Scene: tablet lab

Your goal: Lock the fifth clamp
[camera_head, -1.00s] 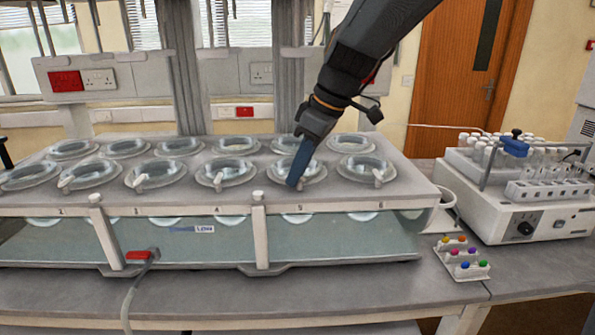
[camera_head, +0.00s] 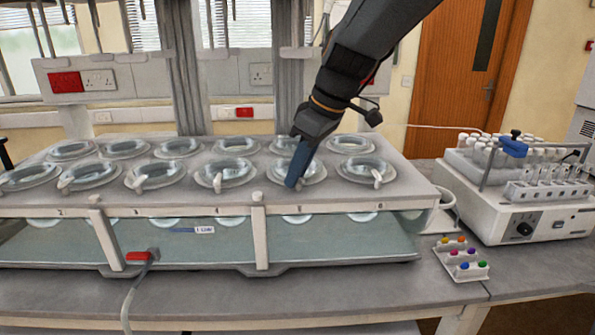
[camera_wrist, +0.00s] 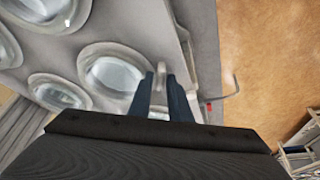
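The fifth vessel (camera_head: 313,174) is in the front row of the water bath, above the label 5. My gripper (camera_head: 292,185) points down at the front of its rim, and its dark blue fingers hide the fifth clamp in the head view. In the wrist view my gripper's two fingers (camera_wrist: 162,88) stand apart with a gap between them. A pale grey bar (camera_wrist: 161,62) shows at the gap; I cannot tell if it is the clamp or touches the fingers.
Neighbouring clamps sit on the fourth vessel (camera_head: 217,182) and the sixth vessel (camera_head: 378,178). A tray of coloured caps (camera_head: 461,257) and a white instrument (camera_head: 530,218) stand to the right.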

